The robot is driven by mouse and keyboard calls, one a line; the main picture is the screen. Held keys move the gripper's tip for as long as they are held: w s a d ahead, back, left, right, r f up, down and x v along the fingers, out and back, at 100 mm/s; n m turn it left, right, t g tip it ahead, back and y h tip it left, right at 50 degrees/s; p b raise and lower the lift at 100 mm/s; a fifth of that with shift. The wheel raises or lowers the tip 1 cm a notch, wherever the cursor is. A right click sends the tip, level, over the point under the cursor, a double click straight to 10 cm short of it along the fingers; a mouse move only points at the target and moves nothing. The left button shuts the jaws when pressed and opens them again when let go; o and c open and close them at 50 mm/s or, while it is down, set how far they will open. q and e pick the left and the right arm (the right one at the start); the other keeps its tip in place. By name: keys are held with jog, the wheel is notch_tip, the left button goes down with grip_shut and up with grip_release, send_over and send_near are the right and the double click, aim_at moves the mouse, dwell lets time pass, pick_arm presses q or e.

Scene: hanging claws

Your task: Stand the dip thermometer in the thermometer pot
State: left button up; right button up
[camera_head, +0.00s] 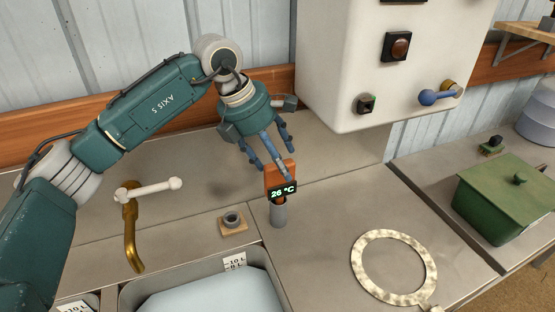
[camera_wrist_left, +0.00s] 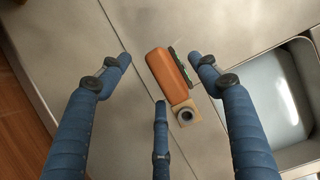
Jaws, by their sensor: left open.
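The dip thermometer (camera_head: 279,178) has an orange body and a dark display reading 26 °C. It stands upright on the metal worktop above a grey cylindrical lower part. It also shows from above in the left wrist view (camera_wrist_left: 168,74). The small dark round pot (camera_head: 232,219) on a square wooden base stands just left of it, apart, and its opening looks empty; the wrist view shows it too (camera_wrist_left: 185,115). My left gripper (camera_head: 276,163) is open, its blue fingers spread around and above the thermometer's top, not closed on it. My right gripper is out of view.
A sink of water (camera_head: 215,295) lies in front, with a brass tap (camera_head: 132,240) at its left. A white cabinet (camera_head: 370,60) with a blue-handled lever hangs above right. A pale ring (camera_head: 361,269) and a green lidded box (camera_head: 505,200) are at right.

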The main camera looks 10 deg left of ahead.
pick_arm(q)
jog(key=shift+d+p+v, duration=0.2)
jog(key=shift+p+v, duration=1.95)
jog(key=shift+v, duration=2.4)
jog(key=shift+w+r, duration=0.1)
jog(key=shift+w, duration=0.05)
